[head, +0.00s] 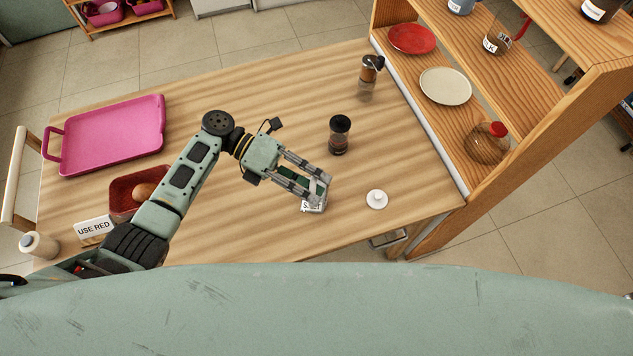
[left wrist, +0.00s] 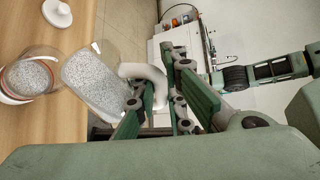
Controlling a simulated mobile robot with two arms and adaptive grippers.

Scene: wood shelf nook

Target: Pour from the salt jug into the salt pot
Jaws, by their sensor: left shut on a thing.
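My left gripper (head: 318,190) is over the middle of the table, shut on the white handle (left wrist: 145,75) of the salt jug (left wrist: 95,82). In the left wrist view the jug is clear and holds white grains. The round glass salt pot (left wrist: 30,76) is beside it, open, with white grains inside. The jug's edge meets the pot's rim in the picture; I cannot tell if they touch. In the head view, the fingers hide most of both, and a partly covered salt label (head: 313,208) shows below them. My right gripper (head: 388,240) shows only partly past the table's edge.
A white lid (head: 376,199) lies right of the gripper. A dark-topped grinder (head: 339,135) and another grinder (head: 368,78) stand behind. A pink tray (head: 110,135) and a red bin (head: 125,190) are left. A wooden shelf (head: 455,120) stands right.

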